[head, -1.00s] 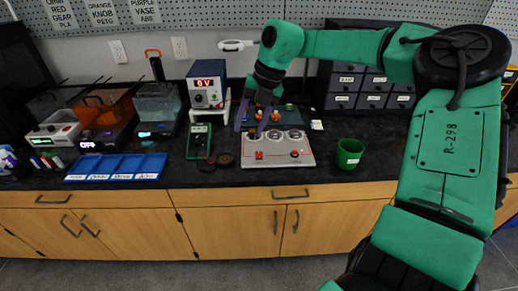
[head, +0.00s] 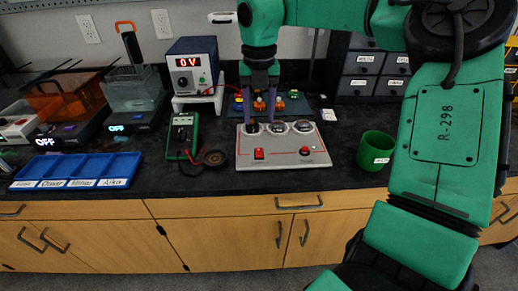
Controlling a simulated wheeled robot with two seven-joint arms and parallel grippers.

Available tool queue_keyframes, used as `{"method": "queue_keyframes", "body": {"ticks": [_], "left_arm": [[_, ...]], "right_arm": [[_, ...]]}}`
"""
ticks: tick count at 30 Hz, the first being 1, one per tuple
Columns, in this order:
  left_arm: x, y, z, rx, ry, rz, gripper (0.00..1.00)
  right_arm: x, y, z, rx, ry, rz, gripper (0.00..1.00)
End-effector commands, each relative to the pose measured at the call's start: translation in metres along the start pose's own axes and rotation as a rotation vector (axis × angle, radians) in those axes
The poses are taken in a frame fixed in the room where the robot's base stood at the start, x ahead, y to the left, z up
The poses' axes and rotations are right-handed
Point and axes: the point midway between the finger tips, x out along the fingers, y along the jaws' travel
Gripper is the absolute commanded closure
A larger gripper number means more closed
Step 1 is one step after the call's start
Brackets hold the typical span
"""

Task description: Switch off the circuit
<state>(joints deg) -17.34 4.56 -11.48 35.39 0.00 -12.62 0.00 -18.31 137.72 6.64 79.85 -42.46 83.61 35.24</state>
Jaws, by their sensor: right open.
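A grey panel box (head: 282,160) stands on the dark counter, with round black dials along its back, a red square switch (head: 259,154) at front left and a small red knob (head: 304,151) at front right. Behind it lies a blue circuit board (head: 294,105) with orange and yellow parts. A power supply (head: 193,67) reading "0 V" stands behind left. My right gripper (head: 262,115) points down, open and empty, over the back left of the panel box, partly hiding the board and left dial. I cannot tell its height above them. My left gripper is not in view.
A green multimeter (head: 182,135) with a dark coil beside it lies left of the panel box. A blue divided tray (head: 77,168) is further left. A green cup (head: 375,150) stands to the right. Labelled drawers (head: 362,65) stand behind. The counter's front strip is clear.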

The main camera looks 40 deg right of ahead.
Motion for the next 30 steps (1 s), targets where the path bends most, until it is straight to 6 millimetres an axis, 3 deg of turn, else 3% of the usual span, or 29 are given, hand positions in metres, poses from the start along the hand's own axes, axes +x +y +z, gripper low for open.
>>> {"method": "queue_keyframes", "body": {"ticks": [3, 10, 15, 22, 23, 24, 27, 30], "left_arm": [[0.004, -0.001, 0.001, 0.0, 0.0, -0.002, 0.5], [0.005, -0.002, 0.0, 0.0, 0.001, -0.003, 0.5], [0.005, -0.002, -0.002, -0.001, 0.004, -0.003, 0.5], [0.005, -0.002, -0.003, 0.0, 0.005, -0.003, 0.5], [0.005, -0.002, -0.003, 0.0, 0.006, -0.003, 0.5], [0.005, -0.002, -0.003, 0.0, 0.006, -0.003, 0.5], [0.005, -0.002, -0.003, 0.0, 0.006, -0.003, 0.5], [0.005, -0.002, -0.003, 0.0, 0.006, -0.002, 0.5]], "right_arm": [[0.035, -0.001, -0.001, 0.001, 0.007, -0.002, 0.45], [0.091, -0.001, -0.001, 0.0, 0.004, -0.002, 0.45], [0.108, 0.0, -0.001, 0.0, 0.002, -0.001, 0.45], [0.109, 0.0, 0.0, 0.0, 0.001, 0.0, 0.45], [0.109, 0.0, 0.0, 0.0, 0.001, 0.0, 0.53], [0.109, 0.0, 0.0, 0.0, 0.001, 0.0, 0.68], [0.109, 0.0, 0.0, 0.0, 0.001, 0.0, 1.0], [0.109, 0.0, 0.0, 0.0, 0.001, 0.0, 1.0]]}}
